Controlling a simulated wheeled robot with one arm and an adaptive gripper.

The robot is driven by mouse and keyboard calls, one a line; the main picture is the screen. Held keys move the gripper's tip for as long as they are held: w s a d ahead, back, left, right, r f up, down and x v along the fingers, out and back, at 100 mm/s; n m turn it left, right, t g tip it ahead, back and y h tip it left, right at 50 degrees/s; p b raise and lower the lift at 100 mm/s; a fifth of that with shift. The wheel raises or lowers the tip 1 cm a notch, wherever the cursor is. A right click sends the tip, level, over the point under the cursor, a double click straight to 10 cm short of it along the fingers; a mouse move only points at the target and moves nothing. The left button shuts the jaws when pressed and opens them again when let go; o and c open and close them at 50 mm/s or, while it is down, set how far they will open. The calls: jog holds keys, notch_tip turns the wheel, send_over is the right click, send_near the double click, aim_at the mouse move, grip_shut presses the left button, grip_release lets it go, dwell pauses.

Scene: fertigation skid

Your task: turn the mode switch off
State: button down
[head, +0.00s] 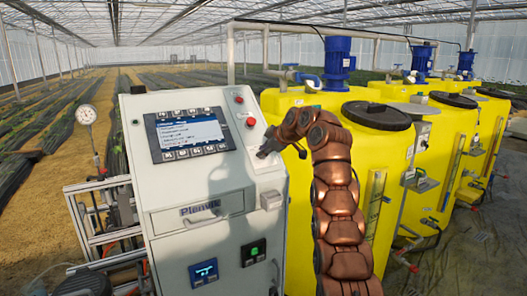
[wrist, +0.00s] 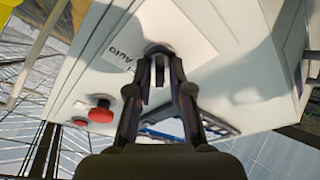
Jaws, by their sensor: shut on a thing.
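The mode switch (wrist: 157,50) is a small dark round knob on the cabinet's light panel in the wrist view, beside a printed label reading AUTO (wrist: 124,52). My gripper (wrist: 161,72) is shut on the switch, one finger on each side. The fingers hide part of the knob, so its exact angle is hard to read. In the head view my gripper (head: 267,152) is at the right part of the sloped panel, and it hides the switch there.
The white control cabinet (head: 170,255) has a screen (head: 190,133) and red buttons (head: 251,122) near my gripper; a red button (wrist: 101,112) also shows in the wrist view. Yellow tanks (head: 390,150) with blue motors (head: 338,62) stand close on the right.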

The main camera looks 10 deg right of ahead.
jog(key=c, duration=1.3)
grip_release()
jog(key=shift+o, duration=0.2)
jog(key=v, duration=1.2)
jog(key=shift+r, duration=0.1)
